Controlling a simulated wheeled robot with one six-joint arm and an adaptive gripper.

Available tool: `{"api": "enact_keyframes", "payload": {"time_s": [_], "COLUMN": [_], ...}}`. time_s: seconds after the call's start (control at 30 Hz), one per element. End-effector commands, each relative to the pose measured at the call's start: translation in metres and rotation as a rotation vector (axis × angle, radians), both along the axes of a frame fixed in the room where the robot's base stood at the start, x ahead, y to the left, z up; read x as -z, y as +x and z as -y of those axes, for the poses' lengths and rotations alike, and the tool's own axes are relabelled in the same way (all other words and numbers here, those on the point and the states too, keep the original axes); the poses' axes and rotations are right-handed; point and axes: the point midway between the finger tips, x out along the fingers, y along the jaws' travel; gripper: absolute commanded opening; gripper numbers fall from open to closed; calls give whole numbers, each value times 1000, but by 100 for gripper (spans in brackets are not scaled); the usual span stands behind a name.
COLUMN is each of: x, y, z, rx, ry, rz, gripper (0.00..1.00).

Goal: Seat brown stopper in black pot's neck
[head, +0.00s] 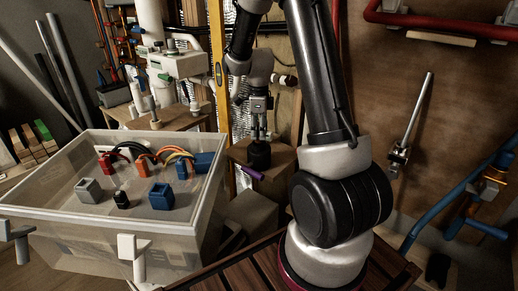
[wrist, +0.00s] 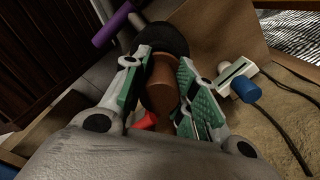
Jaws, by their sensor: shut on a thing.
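My gripper (wrist: 162,85) is shut on the brown stopper (wrist: 163,75), which sits between its green pads in the wrist view. The round black pot (wrist: 168,36) is just beyond the stopper, and the stopper overlaps it in line. I cannot tell whether the stopper's end is inside the neck or just above it. In the head view my gripper (head: 258,130) points down right over the black pot (head: 259,155), which stands on a brown box. The stopper cannot be made out there, and the neck is hidden.
A purple cylinder (head: 253,173) lies close to the pot; it also shows in the wrist view (wrist: 113,25). A clear bin (head: 100,235) with several connectors is at left. A yellow level (head: 219,60) stands behind. A white device with a blue end (wrist: 245,88) lies beside the pot.

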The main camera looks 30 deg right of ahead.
Motion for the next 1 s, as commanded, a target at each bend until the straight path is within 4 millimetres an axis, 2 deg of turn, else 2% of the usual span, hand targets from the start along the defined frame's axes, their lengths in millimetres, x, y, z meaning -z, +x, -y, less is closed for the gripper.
{"api": "enact_keyframes", "payload": {"time_s": [1.0], "x": [10], "y": [0], "z": [0], "rx": [0], "ry": [0], "rz": [0], "gripper": [4]}}
